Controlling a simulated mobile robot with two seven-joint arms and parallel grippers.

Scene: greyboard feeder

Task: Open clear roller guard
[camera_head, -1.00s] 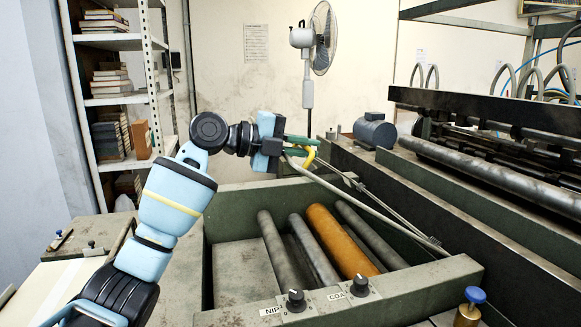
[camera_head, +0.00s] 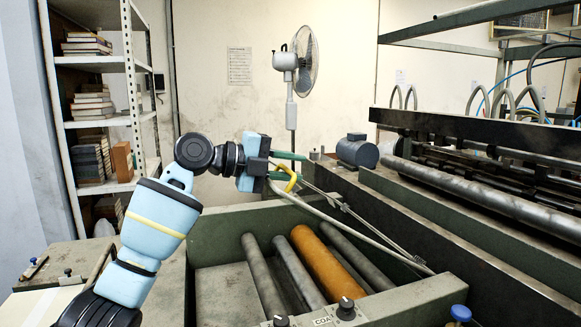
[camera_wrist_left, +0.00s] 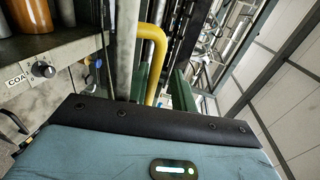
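My left gripper (camera_head: 287,166) is at the left end of the guard over the roller trough. Its two green fingers stand apart, one on each side of the yellow handle (camera_head: 293,180). In the left wrist view the handle (camera_wrist_left: 156,50) runs close to the left finger, with a gap to the right finger, so the gripper looks open around it. The clear roller guard's thin frame bar (camera_head: 350,228) slopes from the handle down to the right, above the trough's back wall. Its clear pane is hard to make out. My right gripper is out of view.
The trough holds grey rollers (camera_head: 300,272) and one orange roller (camera_head: 330,268). A black knob (camera_head: 346,308) sits on its front rim, a blue-topped knob (camera_head: 460,313) to the right. A motor (camera_head: 357,151) and a long roller (camera_head: 480,197) lie behind. A shelf (camera_head: 100,66) stands left.

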